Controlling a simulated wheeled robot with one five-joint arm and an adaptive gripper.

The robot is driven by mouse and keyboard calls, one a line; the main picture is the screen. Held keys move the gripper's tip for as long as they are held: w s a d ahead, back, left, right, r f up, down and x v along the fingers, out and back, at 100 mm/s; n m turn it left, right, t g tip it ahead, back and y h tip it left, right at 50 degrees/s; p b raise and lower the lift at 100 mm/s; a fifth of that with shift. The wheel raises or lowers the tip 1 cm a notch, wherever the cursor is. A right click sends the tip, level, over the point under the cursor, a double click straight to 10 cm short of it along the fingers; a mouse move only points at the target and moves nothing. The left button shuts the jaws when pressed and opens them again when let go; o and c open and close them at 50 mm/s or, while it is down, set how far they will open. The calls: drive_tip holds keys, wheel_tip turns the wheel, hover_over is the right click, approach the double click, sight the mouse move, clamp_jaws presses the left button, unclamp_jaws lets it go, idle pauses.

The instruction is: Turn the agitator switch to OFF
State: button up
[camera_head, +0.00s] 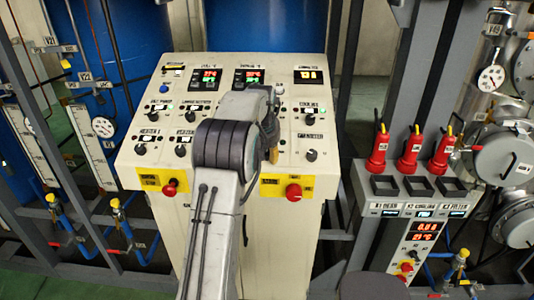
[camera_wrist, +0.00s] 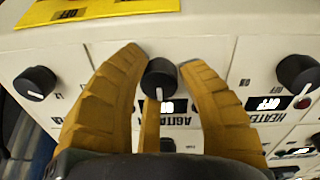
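The agitator knob (camera_wrist: 160,75) is a round black knob with a white pointer mark, facing down in the wrist view. A partly covered label (camera_wrist: 180,117) beginning "AGITAT" and a small display (camera_wrist: 179,105) are beside it. In the camera_head view my gripper (camera_head: 273,154) shows only as a bit of yellow finger over the cream control panel (camera_head: 224,65), and my arm hides the agitator knob.
The heater knob (camera_wrist: 298,73) is to the right, beside a display reading OFF (camera_wrist: 263,104). Another black knob (camera_wrist: 35,83) is to the left. Red buttons (camera_head: 170,187) (camera_head: 293,192) stick out on the panel's front edge.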

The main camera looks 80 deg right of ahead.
drive_tip(key=o, duration=0.4)
drive_tip(key=shift+o, duration=0.2)
drive_tip(key=v, duration=1.2)
idle(0.5)
